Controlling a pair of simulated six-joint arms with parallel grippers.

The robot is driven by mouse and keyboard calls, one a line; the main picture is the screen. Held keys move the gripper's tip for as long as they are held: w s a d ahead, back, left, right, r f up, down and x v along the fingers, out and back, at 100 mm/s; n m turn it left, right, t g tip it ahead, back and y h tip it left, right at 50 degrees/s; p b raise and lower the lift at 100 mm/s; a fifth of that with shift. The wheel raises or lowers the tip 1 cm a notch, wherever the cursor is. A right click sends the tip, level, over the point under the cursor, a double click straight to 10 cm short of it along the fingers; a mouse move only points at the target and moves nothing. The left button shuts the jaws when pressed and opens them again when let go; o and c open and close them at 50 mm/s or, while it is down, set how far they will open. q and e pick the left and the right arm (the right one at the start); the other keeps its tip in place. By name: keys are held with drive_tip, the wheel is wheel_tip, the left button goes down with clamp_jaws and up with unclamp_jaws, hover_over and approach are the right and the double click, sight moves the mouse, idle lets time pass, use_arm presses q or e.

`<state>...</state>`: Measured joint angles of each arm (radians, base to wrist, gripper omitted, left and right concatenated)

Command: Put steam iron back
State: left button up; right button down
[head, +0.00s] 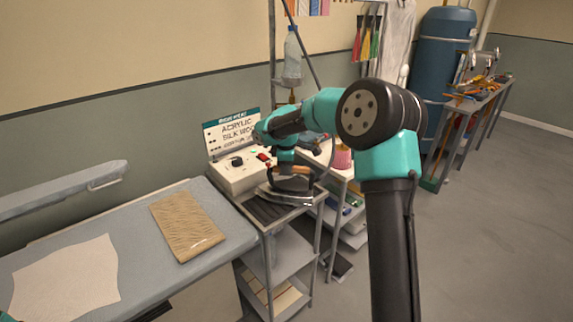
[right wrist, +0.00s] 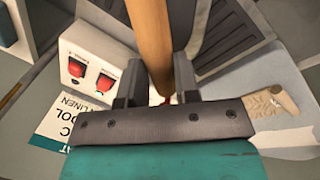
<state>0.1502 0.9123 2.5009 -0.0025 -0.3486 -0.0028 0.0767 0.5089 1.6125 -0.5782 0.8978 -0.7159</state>
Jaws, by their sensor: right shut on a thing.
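The steam iron (head: 288,187) is at the cart beside the ironing board, with a dark body and a wooden handle. My right gripper (head: 284,168) reaches down onto it from above. In the right wrist view the wooden handle (right wrist: 150,38) runs between the two fingers of my gripper (right wrist: 158,82), which are shut on it. A dark ribbed rest pad (head: 262,208) lies on the cart top just left of the iron; it also shows in the right wrist view (right wrist: 236,48). I cannot tell whether the iron touches the surface. My left gripper is out of view.
A white control box (head: 240,172) with red switches and a fabric label sign (head: 232,132) stands behind the pad. A pink container (head: 343,158) stands right of the iron.

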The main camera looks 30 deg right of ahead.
drive_tip(key=c, duration=1.3)
unclamp_jaws()
drive_tip(key=shift+f, duration=0.15)
drive_tip(key=o, duration=0.5)
drive_tip(key=shift+c, duration=0.2)
wheel_tip(320, 180, up, 12)
drive_tip(key=s+a, duration=0.1)
drive_tip(key=s, duration=0.1)
drive_tip(key=shift+a, duration=0.15)
